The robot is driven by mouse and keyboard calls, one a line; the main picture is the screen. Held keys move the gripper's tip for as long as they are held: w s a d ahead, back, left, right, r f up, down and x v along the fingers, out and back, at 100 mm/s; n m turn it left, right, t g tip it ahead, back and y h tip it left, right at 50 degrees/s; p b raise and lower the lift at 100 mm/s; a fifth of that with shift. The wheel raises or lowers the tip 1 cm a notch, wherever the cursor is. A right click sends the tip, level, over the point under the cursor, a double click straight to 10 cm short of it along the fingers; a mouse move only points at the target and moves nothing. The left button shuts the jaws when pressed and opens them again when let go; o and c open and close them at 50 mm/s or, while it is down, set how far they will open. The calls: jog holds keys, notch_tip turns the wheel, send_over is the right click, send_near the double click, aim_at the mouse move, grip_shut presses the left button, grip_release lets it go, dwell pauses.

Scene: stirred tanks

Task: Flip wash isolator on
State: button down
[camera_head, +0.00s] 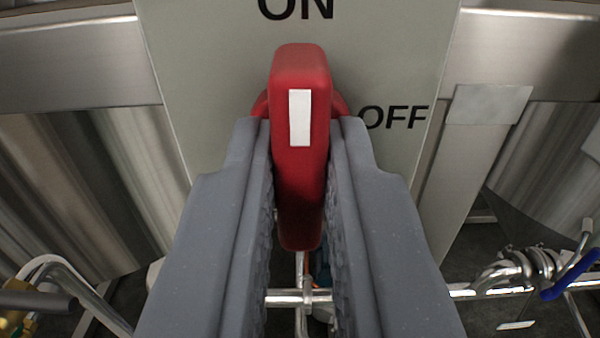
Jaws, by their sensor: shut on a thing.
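The wash isolator is a red rotary handle (299,75) with a white marker stripe, mounted on a light grey panel (210,60). The handle stands upright in the picture, its striped end toward the ON label (296,9) at the top. The OFF label (393,117) is to the right of the handle. My gripper (300,165) has its two grey fingers on either side of the handle and is shut on it. The fingers hide part of the handle's round base and the lower panel.
A metal rail (70,65) runs behind the panel on both sides. Shiny metal tank walls (80,170) stand behind at left and right. Pipework with a blue lever (570,275) is at lower right, and a pale hose (70,275) is at lower left.

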jog(key=shift+f, duration=0.3)
jog(key=c, duration=1.5)
grip_release()
jog(key=shift+o, duration=0.2)
jog(key=shift+r, duration=0.15)
jog(key=s+b, duration=0.1)
jog(key=s, duration=1.2)
jog(key=shift+s+a, duration=0.25)
jog(key=shift+s, duration=0.15)
